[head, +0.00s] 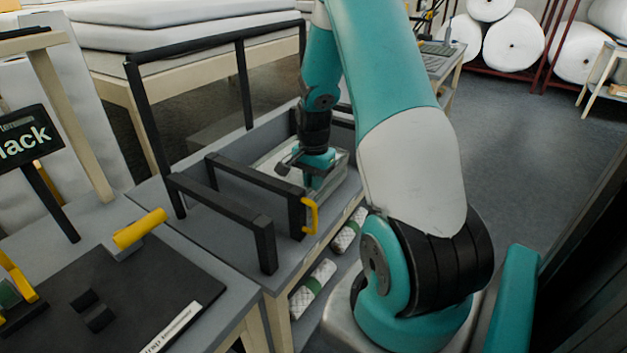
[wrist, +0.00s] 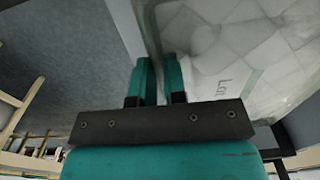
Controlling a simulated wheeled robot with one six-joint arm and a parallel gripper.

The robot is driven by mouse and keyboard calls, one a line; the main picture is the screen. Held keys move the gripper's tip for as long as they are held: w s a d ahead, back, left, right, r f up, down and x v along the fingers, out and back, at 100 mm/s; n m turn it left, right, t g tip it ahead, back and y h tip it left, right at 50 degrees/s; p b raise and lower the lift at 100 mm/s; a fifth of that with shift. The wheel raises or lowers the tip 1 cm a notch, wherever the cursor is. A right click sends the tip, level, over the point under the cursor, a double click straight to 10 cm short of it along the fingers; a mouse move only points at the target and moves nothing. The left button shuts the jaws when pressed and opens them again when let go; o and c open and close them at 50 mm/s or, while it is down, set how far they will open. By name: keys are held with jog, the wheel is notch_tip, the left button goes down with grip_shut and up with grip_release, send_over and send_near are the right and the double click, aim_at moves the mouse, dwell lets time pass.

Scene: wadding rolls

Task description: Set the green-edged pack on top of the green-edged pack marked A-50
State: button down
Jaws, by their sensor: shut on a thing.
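A clear-wrapped pack of white wadding (wrist: 225,45) fills the right of the wrist view, with "Lot" lettering and a thin green line on its face. My gripper (wrist: 160,62) is shut on the pack's near edge, one teal finger on each side. In the head view my gripper (head: 313,182) points down into the grey framed bay of the bench, and the pack (head: 335,183) shows partly around it. The arm hides some of the pack. I cannot read an A-50 mark, and I cannot tell whether another pack lies beneath.
Black rails (head: 235,173) and a yellow handle (head: 311,215) stand at the bay's front. Green-banded white rolls (head: 313,288) lie on the shelf below. A black mat (head: 150,290) is on the left bench.

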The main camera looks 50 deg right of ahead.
jog(key=shift+f, duration=0.4)
jog(key=c, duration=1.2)
grip_release()
jog(key=shift+o, duration=0.2)
notch_tip(320, 180, up, 13)
jog(key=a+r+n+y, duration=0.15)
jog(key=a+n, duration=0.25)
jog(key=a, duration=0.4)
jog(key=s+a+r+n+t, duration=0.15)
jog(key=a+n, duration=0.25)
jog(key=a, duration=0.4)
jog(key=w+a+r+n, duration=0.1)
jog(key=a+r+n, duration=0.25)
jog(key=a, duration=0.45)
jog(key=s+a+r+n+g+y, duration=0.1)
jog(key=s+a+r+n+y, duration=0.1)
jog(key=s+a+n, duration=1)
jog(key=s+a, duration=0.2)
jog(key=shift+s+a+n+y, duration=0.2)
jog(key=shift+s+n+y, duration=0.15)
